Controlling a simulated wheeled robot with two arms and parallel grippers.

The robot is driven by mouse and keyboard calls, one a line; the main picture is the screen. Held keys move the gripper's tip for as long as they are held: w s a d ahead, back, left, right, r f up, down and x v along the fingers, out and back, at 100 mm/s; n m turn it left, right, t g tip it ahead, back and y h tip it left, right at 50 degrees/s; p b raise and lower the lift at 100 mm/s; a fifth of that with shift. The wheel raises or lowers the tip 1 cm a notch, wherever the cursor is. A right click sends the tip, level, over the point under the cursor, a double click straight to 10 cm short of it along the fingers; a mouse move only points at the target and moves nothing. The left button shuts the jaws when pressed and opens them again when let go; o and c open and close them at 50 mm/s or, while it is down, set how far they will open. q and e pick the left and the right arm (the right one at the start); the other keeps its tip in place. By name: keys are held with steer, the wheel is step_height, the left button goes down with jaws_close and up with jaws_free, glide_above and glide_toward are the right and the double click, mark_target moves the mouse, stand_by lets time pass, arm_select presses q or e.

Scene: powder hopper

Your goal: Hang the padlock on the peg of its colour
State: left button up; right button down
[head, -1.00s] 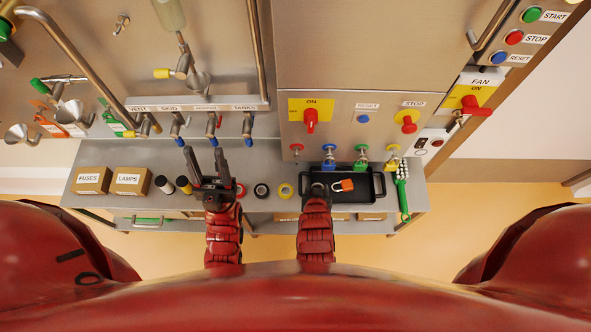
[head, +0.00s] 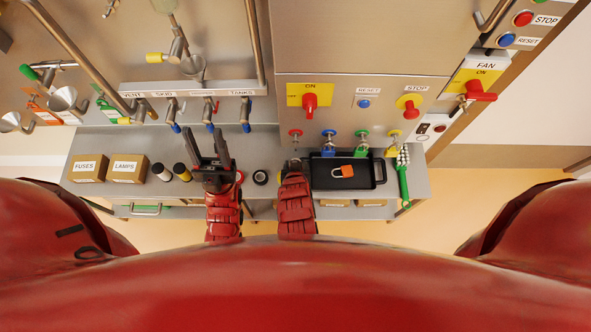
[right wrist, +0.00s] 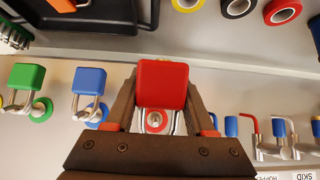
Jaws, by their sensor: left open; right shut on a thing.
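My right gripper (right wrist: 160,105) is shut on the red padlock (right wrist: 162,83). The padlock's grey shackle points at the panel, in front of the red peg (right wrist: 155,121); I cannot tell whether the peg is inside the shackle. In the head view my right gripper (head: 294,163) is just below the red peg (head: 295,133), and the padlock is mostly hidden. A blue padlock (right wrist: 89,80) and a green padlock (right wrist: 27,76) hang on their matching pegs. An orange padlock (head: 342,171) lies in the black tray (head: 379,171). My left gripper (head: 207,142) is open and empty over the bench.
A green-handled brush (head: 403,178) is right of the tray. Boxes (head: 88,168) and tape rolls (head: 261,177) stand on the bench. Valve handles (head: 210,112) stick out above my left gripper. Panel knobs (head: 310,102) are above the pegs.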

steer(key=shift+w+f+b, duration=0.25)
steer(key=shift+w+b, duration=0.25)
steer(key=shift+w, duration=0.45)
steer(key=shift+w+f+b, duration=0.2)
steer(key=shift+w+b, duration=0.3)
steer(key=shift+w, duration=0.5)
steer(key=shift+w+f+b, duration=0.25)
steer(key=shift+w+b, duration=0.25)
steer(key=shift+w, duration=0.45)
steer(key=shift+c, duration=0.9)
jaws_free()
steer(key=shift+r, duration=0.1)
